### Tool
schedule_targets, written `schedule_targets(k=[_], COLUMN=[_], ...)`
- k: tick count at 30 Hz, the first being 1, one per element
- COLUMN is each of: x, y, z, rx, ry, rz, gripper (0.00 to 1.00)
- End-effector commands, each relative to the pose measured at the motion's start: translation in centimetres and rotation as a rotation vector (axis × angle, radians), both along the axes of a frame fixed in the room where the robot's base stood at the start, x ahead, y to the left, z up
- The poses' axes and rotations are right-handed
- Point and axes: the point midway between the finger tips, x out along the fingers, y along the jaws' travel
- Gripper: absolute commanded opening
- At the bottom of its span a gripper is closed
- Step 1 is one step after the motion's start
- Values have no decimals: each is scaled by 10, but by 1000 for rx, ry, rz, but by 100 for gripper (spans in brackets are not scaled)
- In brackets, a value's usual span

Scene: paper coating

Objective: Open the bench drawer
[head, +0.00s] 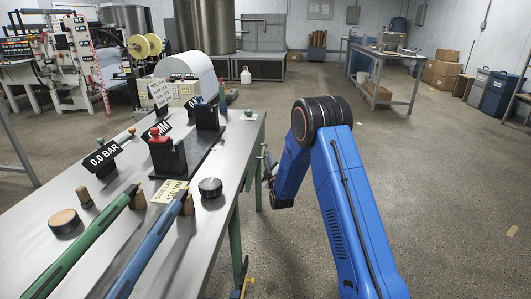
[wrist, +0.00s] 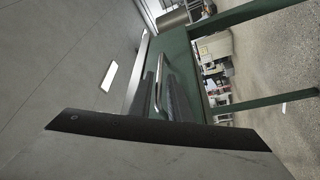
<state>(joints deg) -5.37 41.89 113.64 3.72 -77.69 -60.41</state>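The bench (head: 225,165) is a grey-topped table with green legs, on the left in the head view. In the wrist view, which is turned sideways, its green drawer front (wrist: 179,50) carries a curved silver handle (wrist: 158,85). My gripper (wrist: 161,84) is at the handle, with one dark finger on each side of it. The fingers look apart, and I cannot make out firm contact with the bar. The drawer front is hidden there.
The bench top holds a black stand (head: 167,156), a black knob (head: 210,187), a green bar (head: 84,243) and a blue bar (head: 150,247). A white roll (head: 185,72) stands behind. Open floor (head: 440,190) lies to the right.

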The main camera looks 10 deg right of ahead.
Motion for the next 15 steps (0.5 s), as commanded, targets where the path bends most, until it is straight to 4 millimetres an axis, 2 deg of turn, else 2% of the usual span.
schedule_targets(k=[6, 15], x=[33, 52], y=[1, 2], z=[7, 12], rx=[0, 0], ry=[-1, -1], rz=[-1, -1], gripper=[17, 17])
